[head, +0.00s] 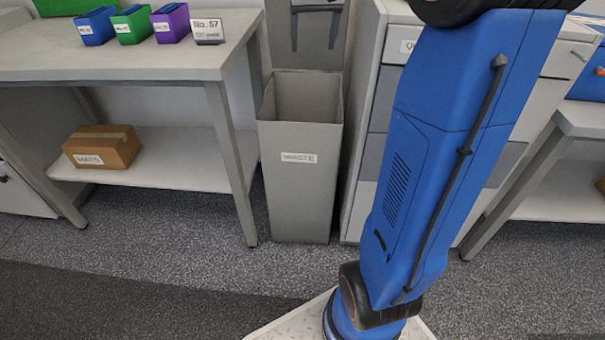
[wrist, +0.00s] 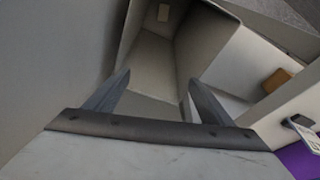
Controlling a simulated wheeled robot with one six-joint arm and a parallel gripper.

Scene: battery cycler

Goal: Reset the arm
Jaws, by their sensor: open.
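My gripper (wrist: 150,97) shows in the wrist view with its two fingers spread apart and nothing between them. It hangs over the open grey waste bin (wrist: 152,48), which fills the middle of that view. In the head view my blue arm rises from its base at the lower middle to the top right, and the gripper itself is out of frame. The waste bin (head: 296,200) stands upright on the floor there, labelled "WASTE". The part of its inside that shows looks empty.
A grey table (head: 150,62) at left bears blue (head: 95,27), green (head: 132,25) and purple (head: 170,23) boxes and a sign (head: 208,30). A cardboard box (head: 102,147) sits on its lower shelf. A drawer cabinet (head: 372,150) stands right of the bin. Floor at front left is clear.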

